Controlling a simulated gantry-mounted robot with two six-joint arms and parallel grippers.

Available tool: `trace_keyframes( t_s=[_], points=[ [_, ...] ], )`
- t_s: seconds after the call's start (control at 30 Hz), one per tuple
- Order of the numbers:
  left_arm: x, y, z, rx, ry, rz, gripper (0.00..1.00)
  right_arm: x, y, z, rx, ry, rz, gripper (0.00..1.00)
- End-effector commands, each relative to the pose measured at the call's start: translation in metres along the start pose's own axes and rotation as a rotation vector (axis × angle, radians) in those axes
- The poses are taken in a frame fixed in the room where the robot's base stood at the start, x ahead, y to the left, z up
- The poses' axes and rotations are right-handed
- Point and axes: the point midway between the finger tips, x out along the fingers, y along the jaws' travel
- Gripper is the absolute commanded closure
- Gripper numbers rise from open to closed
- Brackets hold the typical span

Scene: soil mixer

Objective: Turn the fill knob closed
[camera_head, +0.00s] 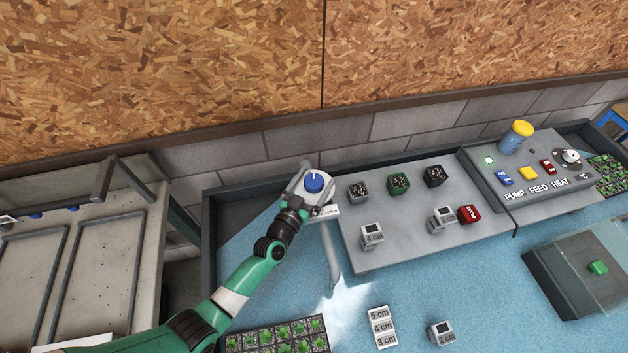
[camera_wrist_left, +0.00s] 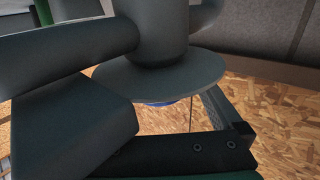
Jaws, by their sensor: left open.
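The blue fill knob (camera_head: 314,182) is a round cap with a lighter mark on top. It sits on a grey fitting above the left end of the grey panel, with a small white label beside it. My left gripper (camera_head: 307,187) is at the knob, its open jaws on either side of it. I cannot tell whether the fingers touch it. In the left wrist view a sliver of blue (camera_wrist_left: 158,104) shows under a grey disc, and dark gripper parts hide most of the rest. My right gripper is not in view.
The grey panel (camera_head: 375,255) holds several small cubes. A control box (camera_head: 530,170) with a yellow knob stands at the right. A seedling tray (camera_head: 275,338) and marked blocks (camera_head: 380,327) lie on the blue surface. A wall stands close behind.

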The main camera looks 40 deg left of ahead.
Motion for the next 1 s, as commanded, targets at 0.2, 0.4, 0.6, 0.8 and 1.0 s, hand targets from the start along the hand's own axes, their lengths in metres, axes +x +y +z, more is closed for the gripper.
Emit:
trace_keyframes(
  t_s=[0.2,0.4,0.6,0.8,1.0],
  points=[
    [-0.013,0.000,-0.001,0.001,-0.002,0.001,0.01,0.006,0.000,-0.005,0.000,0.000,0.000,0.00],
    [-0.058,0.001,-0.003,0.001,-0.004,0.002,0.01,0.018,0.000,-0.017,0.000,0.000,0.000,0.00],
    [-0.100,0.000,-0.001,0.000,-0.002,0.001,0.01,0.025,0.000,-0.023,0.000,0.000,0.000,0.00],
    [-0.116,0.000,0.000,0.000,0.000,0.000,0.01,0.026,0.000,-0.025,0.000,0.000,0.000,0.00],
    [-0.116,0.000,0.000,0.000,0.000,0.000,0.01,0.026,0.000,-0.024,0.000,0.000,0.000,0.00]
  ],
)
